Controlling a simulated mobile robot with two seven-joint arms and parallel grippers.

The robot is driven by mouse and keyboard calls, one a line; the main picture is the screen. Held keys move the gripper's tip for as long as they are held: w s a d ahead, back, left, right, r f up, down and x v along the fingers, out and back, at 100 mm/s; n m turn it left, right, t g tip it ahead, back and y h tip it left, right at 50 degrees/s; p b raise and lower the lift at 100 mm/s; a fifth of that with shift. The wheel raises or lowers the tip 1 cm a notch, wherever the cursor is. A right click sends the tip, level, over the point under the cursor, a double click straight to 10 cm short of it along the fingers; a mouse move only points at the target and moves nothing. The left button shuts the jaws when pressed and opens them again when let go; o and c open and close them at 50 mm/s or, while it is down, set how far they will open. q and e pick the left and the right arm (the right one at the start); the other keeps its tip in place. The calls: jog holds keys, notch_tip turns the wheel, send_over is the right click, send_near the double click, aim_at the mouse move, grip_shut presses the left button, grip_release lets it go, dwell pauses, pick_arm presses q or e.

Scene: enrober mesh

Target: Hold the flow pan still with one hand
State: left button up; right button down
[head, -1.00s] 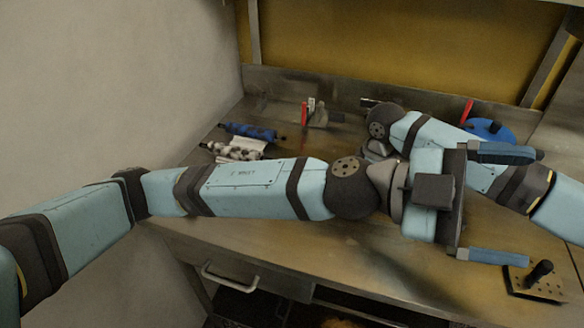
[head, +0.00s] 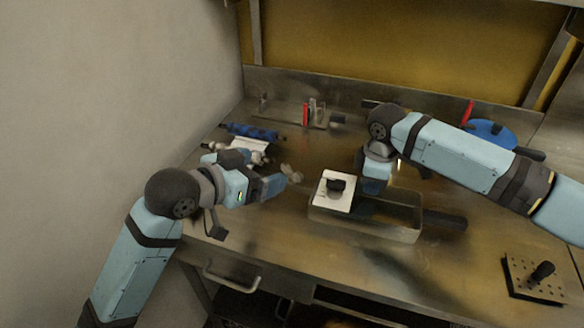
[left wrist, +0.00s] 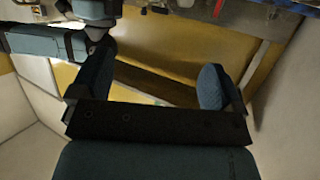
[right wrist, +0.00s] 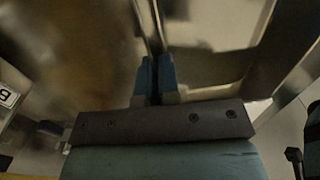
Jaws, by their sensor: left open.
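The flow pan, a shallow rectangular metal pan (head: 385,230), sits on the metal worktop in the middle of the head view. Its dark handle (head: 445,220) points right. A white square plate with a black knob (head: 333,203) lies over its left end. My right gripper (head: 374,188) is at the pan's back wall, partly hidden by its own wrist. In the right wrist view its fingers (right wrist: 157,78) are close together on a thin metal wall, which appears to be the pan's. My left gripper (head: 283,182) is open and empty, left of the pan and apart from it; its fingers (left wrist: 152,82) are spread.
A blue roller (head: 252,131) and a blue disc (head: 490,132) lie toward the back. A perforated metal block with a black knob (head: 537,280) sits at the front right. The worktop in front of the pan is clear.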

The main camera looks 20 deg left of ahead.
aim_at(291, 169)
pick_arm(q)
jog(key=shift+g, duration=0.3)
jog(key=x, duration=0.3)
jog(key=f+x, duration=0.1)
jog(key=x, duration=0.3)
jog(key=a+f+x, duration=0.1)
jog(key=x, duration=0.3)
jog(key=shift+s, duration=0.1)
jog(key=c, duration=0.9)
